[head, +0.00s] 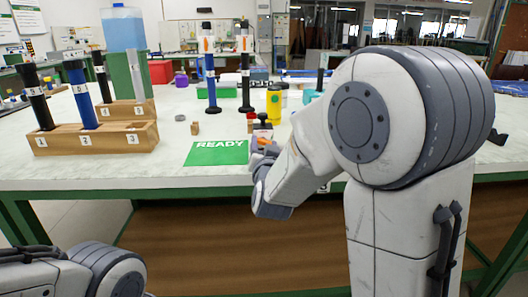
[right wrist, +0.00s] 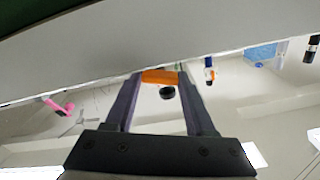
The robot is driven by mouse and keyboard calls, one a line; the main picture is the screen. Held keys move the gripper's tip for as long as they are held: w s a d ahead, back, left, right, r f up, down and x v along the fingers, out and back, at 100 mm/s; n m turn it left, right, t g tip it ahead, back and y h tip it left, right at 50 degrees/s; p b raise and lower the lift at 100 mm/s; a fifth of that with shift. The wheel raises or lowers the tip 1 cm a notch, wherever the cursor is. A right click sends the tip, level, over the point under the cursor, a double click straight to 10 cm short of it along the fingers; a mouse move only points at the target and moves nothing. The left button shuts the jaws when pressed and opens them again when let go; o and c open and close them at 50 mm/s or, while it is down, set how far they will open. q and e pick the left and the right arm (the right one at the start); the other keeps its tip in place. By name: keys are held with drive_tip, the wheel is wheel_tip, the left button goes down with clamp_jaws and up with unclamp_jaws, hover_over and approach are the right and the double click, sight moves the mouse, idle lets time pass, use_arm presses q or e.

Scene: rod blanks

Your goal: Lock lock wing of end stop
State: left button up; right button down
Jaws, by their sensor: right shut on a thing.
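The orange lock wing (right wrist: 160,76) lies between the two fingertips of my right gripper (right wrist: 158,80) in the right wrist view, and the gripper is shut on it. A small black round part (right wrist: 167,92) shows just below the wing. In the head view the orange wing (head: 264,142) shows at the table's front edge, right of the green READY mat. A dark block (head: 262,129) with a dark knob stands just behind it, probably the end stop. My right arm hides much of that place. My left gripper is out of view; only part of my left arm shows at bottom left.
A wooden rack (head: 97,139) with dark and blue rods stands at the left. The green READY mat (head: 216,153) lies near the front edge. Two upright rods, a blue one (head: 210,75) and a black one (head: 245,80), and a yellow bottle (head: 273,105) stand farther back.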

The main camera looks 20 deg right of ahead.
drive_tip(key=m+b, duration=0.2)
drive_tip(key=m, duration=0.1)
drive_tip(key=m+b, duration=0.1)
drive_tip(key=b, duration=0.1)
drive_tip(key=shift+f+m, duration=0.25)
drive_tip(key=shift+m, duration=0.05)
drive_tip(key=m+b, duration=0.4)
drive_tip(key=shift+m, duration=0.3)
drive_tip(key=m+b, duration=0.2)
drive_tip(key=shift+b, duration=0.3)
drive_tip(key=shift+r+m+b, duration=0.15)
drive_tip(key=shift+m+b, duration=0.9)
drive_tip(key=shift+m, duration=0.45)
drive_tip(key=shift+c, duration=1.2)
unclamp_jaws()
